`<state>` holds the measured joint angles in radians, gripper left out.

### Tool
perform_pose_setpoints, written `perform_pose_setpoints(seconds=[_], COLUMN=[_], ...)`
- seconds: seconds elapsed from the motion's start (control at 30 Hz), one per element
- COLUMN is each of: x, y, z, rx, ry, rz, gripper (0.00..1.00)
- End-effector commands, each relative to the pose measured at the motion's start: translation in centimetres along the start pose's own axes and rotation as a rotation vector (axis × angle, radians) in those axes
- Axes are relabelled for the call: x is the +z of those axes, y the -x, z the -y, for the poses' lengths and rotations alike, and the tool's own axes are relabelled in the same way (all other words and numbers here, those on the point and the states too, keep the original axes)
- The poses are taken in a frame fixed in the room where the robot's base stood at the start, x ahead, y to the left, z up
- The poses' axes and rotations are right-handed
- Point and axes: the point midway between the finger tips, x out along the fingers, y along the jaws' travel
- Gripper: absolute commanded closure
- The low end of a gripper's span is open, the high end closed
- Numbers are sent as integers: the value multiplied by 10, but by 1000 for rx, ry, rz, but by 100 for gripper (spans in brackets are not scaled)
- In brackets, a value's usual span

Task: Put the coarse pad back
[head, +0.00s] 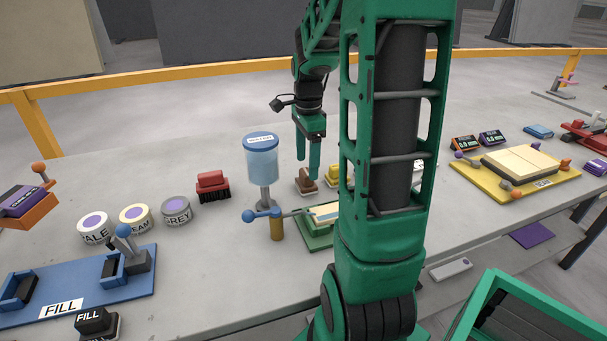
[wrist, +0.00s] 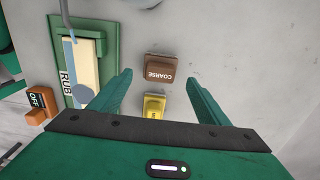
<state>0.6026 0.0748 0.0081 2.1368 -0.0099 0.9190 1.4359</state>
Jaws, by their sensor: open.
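The coarse pad (wrist: 160,68) is a brown block labelled COARSE, lying on the grey bench top. It also shows in the head view (head: 306,183), just below my fingertips. My gripper (head: 307,167) points down, open and empty. In the wrist view the gripper (wrist: 156,80) has its fingers spread to either side of the line of the pads, with the coarse pad just beyond the fingertips. A yellow pad (wrist: 153,107) sits nearer, seen between the fingers. The green RUB station (wrist: 57,60) with a pale slab (wrist: 85,68) is to the left.
A blue-lidded dispenser (head: 262,160) and a red brush (head: 212,186) stand left of my gripper. The blue FILL station (head: 85,285) is at front left. A yellow tray (head: 500,185) lies at right. An orange OFF switch (wrist: 41,102) is beside the RUB station. Bare bench lies right of the pads.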

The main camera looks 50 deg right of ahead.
Motion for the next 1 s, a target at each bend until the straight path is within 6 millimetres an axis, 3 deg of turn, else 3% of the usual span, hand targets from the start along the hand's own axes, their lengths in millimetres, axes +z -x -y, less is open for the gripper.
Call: perform_pose_setpoints(seconds=[0.23,0.43,0.57,0.67,1.0], x=[1,0,4,10,24], y=[43,59,62,64,52], z=[1,0,-13,-35,-140], rx=[-2,-1,1,0,6], ry=[1,4,74,207,852], rz=[0,0,-3,-10,-16], gripper=[30,30,30,30,30])
